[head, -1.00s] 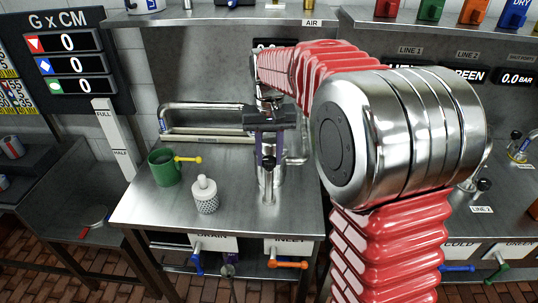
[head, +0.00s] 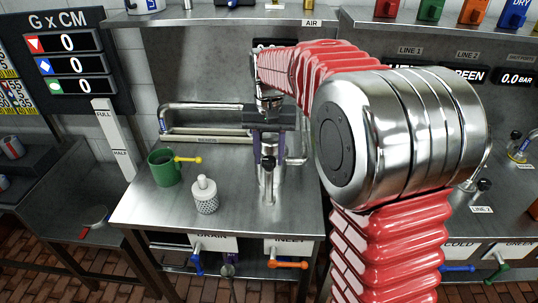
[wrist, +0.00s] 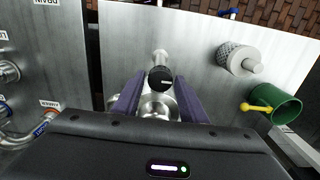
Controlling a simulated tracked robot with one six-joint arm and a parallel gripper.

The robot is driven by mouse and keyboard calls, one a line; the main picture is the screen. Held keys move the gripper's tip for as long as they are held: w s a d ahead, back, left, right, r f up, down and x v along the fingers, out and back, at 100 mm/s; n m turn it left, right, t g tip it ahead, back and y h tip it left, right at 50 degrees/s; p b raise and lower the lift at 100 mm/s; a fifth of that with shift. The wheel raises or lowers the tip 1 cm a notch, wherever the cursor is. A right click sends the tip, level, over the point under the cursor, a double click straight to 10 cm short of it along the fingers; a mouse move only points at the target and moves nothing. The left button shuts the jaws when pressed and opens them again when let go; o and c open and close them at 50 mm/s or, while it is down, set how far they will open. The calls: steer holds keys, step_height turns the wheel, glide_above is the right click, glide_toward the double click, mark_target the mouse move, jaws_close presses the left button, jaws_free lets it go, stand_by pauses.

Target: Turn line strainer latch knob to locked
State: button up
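A black round knob with a light mark (wrist: 161,79) sits on a silver strainer fitting (wrist: 160,106) on the steel bench. In the head view the knob (head: 268,161) stands in front of the fitting, below my gripper. My gripper (wrist: 159,84) has a dark body and two purple fingers. It is open, with one finger on each side of the knob and fitting in the wrist view. In the head view my gripper (head: 268,152) reaches down over the fitting. I cannot tell whether the fingers touch anything. The fitting is partly hidden by my gripper.
A white perforated strainer basket (head: 205,195) and a green cup with a yellow handle (head: 164,168) stand on the bench (head: 240,225) to the left. A silver pipe (head: 200,106) runs behind. Blue and orange valve handles (head: 288,264) are below the front edge.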

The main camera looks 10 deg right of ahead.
steer(key=shift+r, duration=0.1)
step_height(320, 180, up, 14)
steer(key=shift+f, duration=0.25)
stand_by(0.5)
steer(key=n+t, duration=0.1)
steer(key=n, duration=0.1)
glide_above(270, 161)
step_height(270, 161, down, 5)
steer(key=shift+f, duration=0.2)
steer(key=s+f+n+t, duration=0.1)
steer(key=s+f+t, duration=0.1)
steer(key=s, duration=1)
steer(key=s+f+t, duration=0.2)
steer(key=s+f, duration=0.1)
steer(key=s, duration=1)
steer(key=shift+s+n+t, duration=0.15)
steer(key=shift+n+t, duration=0.15)
steer(key=shift+n, duration=0.1)
